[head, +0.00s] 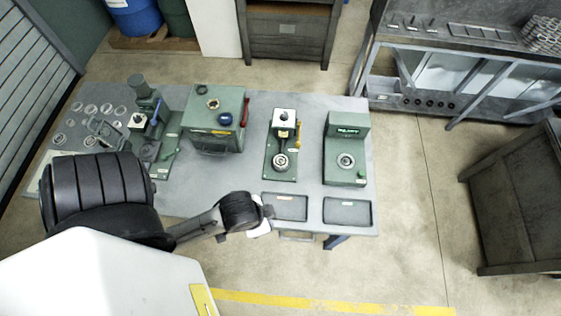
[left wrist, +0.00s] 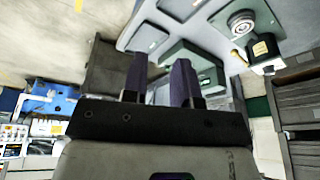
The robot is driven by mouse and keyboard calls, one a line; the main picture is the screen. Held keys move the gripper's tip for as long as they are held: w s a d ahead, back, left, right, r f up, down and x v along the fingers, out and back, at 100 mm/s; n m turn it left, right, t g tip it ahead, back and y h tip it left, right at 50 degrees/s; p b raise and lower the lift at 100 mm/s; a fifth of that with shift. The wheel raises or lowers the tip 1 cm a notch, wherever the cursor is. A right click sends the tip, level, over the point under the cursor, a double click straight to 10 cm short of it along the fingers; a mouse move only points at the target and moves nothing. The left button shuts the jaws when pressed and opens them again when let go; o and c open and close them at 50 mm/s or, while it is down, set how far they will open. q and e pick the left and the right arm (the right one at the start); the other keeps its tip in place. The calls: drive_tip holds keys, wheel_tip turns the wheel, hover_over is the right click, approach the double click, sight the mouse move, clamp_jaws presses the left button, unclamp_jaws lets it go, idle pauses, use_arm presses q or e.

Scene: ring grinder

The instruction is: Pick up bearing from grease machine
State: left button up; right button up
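A green machine with a yellow lever and a black-and-white top block (head: 284,116) stands on the table; I take it for the grease machine. A round metal bearing (head: 280,161) sits flat on its base, and also shows in the left wrist view (left wrist: 242,22). A second green machine (head: 347,124) to its right holds another round metal part (head: 345,161). My left gripper (head: 268,212) is over the table's front edge, apart from both parts. In the left wrist view its fingers (left wrist: 160,80) are apart with nothing between them. My right gripper is in neither view.
Two shallow dark trays (head: 285,207) (head: 347,212) lie along the table's front edge. A green box with a blue knob (head: 214,118) and a press (head: 150,120) stand to the left, with several loose rings (head: 92,108) beyond. Floor is free right of the table.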

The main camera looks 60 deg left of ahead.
use_arm(q)
drive_tip(key=o, duration=1.2)
drive_tip(key=shift+o, duration=0.2)
